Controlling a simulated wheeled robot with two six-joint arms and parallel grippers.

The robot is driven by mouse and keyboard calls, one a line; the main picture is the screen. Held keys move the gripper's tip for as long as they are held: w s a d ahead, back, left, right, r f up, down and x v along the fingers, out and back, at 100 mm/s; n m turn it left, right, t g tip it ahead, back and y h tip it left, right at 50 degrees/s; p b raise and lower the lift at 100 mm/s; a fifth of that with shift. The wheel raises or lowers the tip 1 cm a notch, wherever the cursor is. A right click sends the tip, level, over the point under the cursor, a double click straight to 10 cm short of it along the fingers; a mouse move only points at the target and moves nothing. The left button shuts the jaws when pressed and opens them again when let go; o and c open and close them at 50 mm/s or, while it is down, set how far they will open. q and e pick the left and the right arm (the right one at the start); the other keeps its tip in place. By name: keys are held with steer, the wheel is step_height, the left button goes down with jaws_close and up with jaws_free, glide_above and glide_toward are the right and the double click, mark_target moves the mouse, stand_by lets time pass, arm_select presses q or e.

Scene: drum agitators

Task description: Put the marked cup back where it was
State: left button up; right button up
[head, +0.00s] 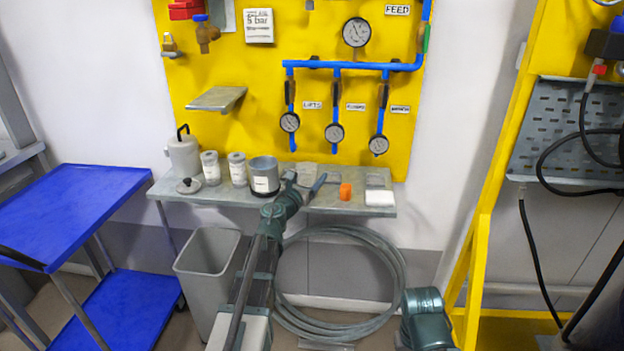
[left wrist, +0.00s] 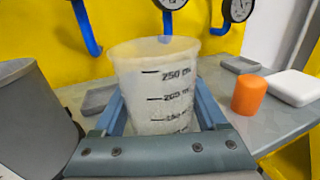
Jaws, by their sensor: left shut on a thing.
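The marked cup (left wrist: 160,90) is a translucent whitish beaker with black graduations, 250 at the top. It stands upright between the fingers of my left gripper (left wrist: 165,120), which is shut on it. In the head view the left gripper (head: 305,187) is at the middle of the grey wall shelf (head: 335,206), with the pale cup (head: 306,174) small between its fingers. I cannot tell whether the cup's base touches the shelf. My right gripper is not in view.
Left of the cup stand a grey labelled pot (head: 264,176), two lidded jars (head: 210,168) and a canister (head: 184,155). To the right are an orange block (head: 346,191), a white box (head: 380,197) and a grey pad (head: 376,180). Gauges (head: 334,132) hang above.

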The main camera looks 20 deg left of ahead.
arm_select(q)
steer(key=o, duration=1.5)
steer(key=shift+s+r+p, duration=0.1)
steer(key=shift+r+p, duration=0.1)
steer(key=shift+p, duration=0.1)
steer(key=s, duration=0.8)
steer(key=s+a, duration=0.1)
steer(key=s, duration=0.3)
steer(key=shift+f, duration=0.1)
steer(key=shift+w, duration=0.1)
